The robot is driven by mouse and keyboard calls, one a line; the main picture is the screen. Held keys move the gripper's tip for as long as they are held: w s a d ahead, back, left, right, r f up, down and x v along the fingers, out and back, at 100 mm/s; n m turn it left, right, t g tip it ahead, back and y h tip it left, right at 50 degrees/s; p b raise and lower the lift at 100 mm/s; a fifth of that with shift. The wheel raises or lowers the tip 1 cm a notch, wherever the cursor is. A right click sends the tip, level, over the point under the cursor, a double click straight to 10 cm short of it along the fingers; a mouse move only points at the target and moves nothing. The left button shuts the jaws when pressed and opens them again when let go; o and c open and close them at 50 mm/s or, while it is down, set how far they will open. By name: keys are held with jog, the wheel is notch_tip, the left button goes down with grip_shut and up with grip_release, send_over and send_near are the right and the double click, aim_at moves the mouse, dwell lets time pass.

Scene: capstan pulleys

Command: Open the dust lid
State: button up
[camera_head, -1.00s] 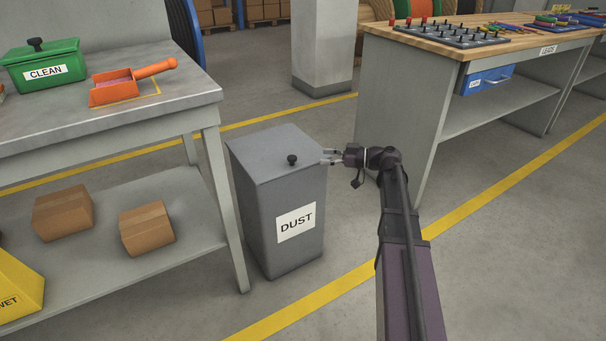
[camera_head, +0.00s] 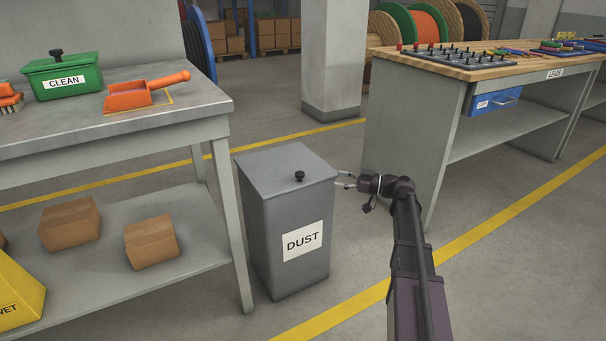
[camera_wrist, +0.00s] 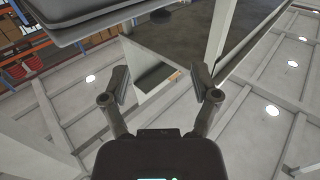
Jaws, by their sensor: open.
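The grey dust bin (camera_head: 288,245) with its white DUST label stands upright on the floor beside the left bench. Its flat grey lid (camera_head: 275,168) is shut, with a small black knob (camera_head: 299,176) near its front right edge. My gripper (camera_head: 345,180) is open and empty, just right of the bin at about lid height, with its fingers pointing left towards the bin. In the wrist view my open gripper (camera_wrist: 160,88) has nothing between its fingers. A dark grey rounded edge lies at the upper left there; I cannot tell for certain what it is.
The left bench (camera_head: 120,130) holds a green CLEAN box (camera_head: 62,77) and an orange scoop (camera_head: 140,96). Cardboard boxes (camera_head: 151,242) lie on its lower shelf. A second bench (camera_head: 410,120) stands to the right. The floor in front is clear.

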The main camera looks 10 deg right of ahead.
aim_at(300, 172)
jog(key=x, duration=1.3)
